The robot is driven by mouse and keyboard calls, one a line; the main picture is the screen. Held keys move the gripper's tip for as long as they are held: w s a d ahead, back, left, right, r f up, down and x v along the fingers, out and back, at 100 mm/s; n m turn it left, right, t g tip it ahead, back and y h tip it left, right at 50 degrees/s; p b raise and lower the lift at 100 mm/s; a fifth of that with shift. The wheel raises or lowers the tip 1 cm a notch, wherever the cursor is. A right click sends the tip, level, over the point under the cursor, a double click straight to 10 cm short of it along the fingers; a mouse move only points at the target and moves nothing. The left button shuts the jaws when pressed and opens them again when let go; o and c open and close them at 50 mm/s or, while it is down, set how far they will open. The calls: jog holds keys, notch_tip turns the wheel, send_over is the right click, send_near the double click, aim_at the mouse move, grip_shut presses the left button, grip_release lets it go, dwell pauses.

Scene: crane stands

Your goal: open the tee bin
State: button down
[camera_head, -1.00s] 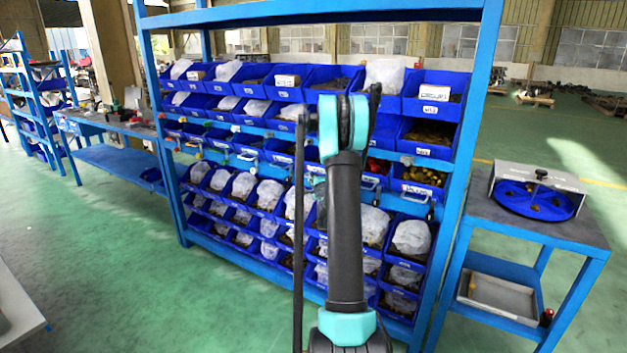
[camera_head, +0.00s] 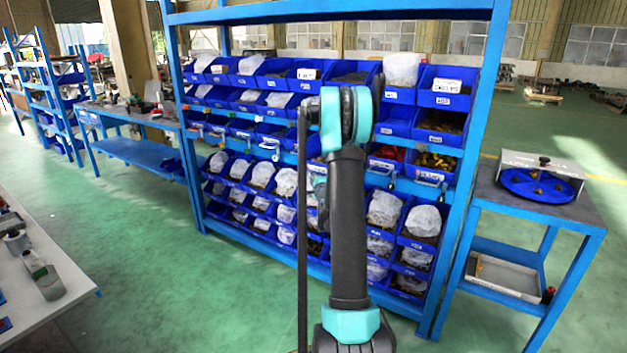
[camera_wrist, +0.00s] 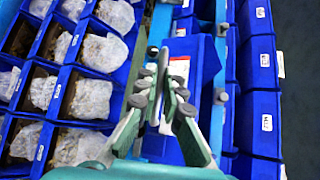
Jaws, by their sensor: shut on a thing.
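A blue bin with a white and red label (camera_wrist: 205,62) fills the middle of the wrist view, and I take it for the tee bin. My gripper (camera_wrist: 161,88) is in front of that bin's labelled face, its fingers closed together on the bin's front. The fingers cover the exact part they hold, probably a handle. In the head view my arm hides the gripper and this bin, so I cannot tell how far the bin stands out of the rack.
The blue rack (camera_head: 460,225) holds rows of bins, several with white bags. A blue side table (camera_head: 535,212) with a round blue tray (camera_head: 515,185) stands at right. A white table (camera_head: 75,285) is at lower left. Green floor lies clear between.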

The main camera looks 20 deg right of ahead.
jog(key=c, duration=1.6)
grip_release()
jog(key=shift+c, duration=0.2)
jog(key=shift+s, duration=0.1)
jog(key=s+a+r, duration=0.1)
jog(key=s, duration=1)
jog(key=shift+s+a+r, duration=0.15)
jog(key=shift+s+r, duration=0.15)
jog(key=shift+a, duration=0.1)
